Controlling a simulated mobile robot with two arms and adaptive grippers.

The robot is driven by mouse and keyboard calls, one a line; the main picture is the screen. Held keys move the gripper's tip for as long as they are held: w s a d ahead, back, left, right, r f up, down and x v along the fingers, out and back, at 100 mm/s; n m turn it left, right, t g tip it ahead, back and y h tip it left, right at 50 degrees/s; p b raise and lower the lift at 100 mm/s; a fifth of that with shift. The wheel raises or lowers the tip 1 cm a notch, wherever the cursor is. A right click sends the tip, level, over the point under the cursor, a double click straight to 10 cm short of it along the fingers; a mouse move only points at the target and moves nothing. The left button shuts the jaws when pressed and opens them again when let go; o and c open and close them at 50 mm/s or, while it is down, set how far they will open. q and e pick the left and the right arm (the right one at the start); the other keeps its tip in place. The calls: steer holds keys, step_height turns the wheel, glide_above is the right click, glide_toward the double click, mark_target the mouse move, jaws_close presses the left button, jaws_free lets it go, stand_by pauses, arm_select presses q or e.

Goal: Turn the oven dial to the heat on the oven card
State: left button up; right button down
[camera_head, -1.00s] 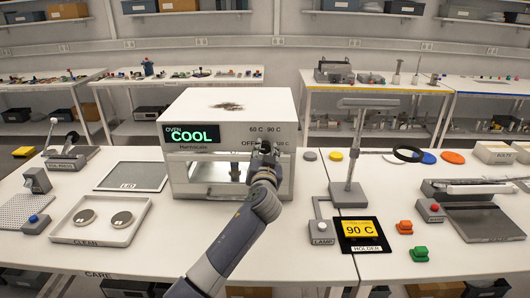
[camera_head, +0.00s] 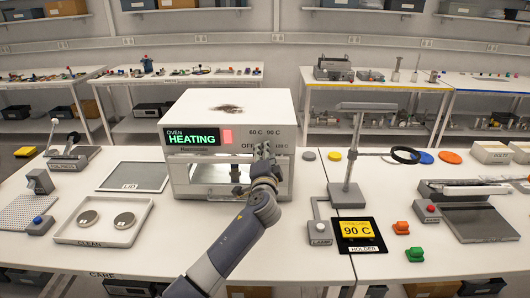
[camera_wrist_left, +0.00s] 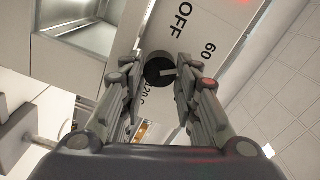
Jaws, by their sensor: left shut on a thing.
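The white oven (camera_head: 229,105) stands on the bench, its display (camera_head: 192,138) reading HEATING beside a red light (camera_head: 227,136). The black oven dial (camera_wrist_left: 158,70) is between my left gripper's fingertips. My left gripper (camera_head: 264,152) is shut on it and hides it in the head view. In the left wrist view the dial's pale pointer mark points right, on the side of the 60 label. The 90 C label there is hidden; OFF and 120 C show. The yellow oven card (camera_head: 357,230) reads 90 C and lies in its black holder (camera_head: 362,246). My right gripper is not in view.
The bench in front of the oven is clear apart from my left arm.

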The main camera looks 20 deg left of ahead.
arm_select(q)
steer(key=shift+f+m+p, duration=0.15)
steer(key=shift+m+p, duration=2.9)
steer(key=shift+m, duration=3.25)
steer(key=o, duration=1.1)
steer(key=shift+c, duration=0.2)
steer(key=v, duration=1.2)
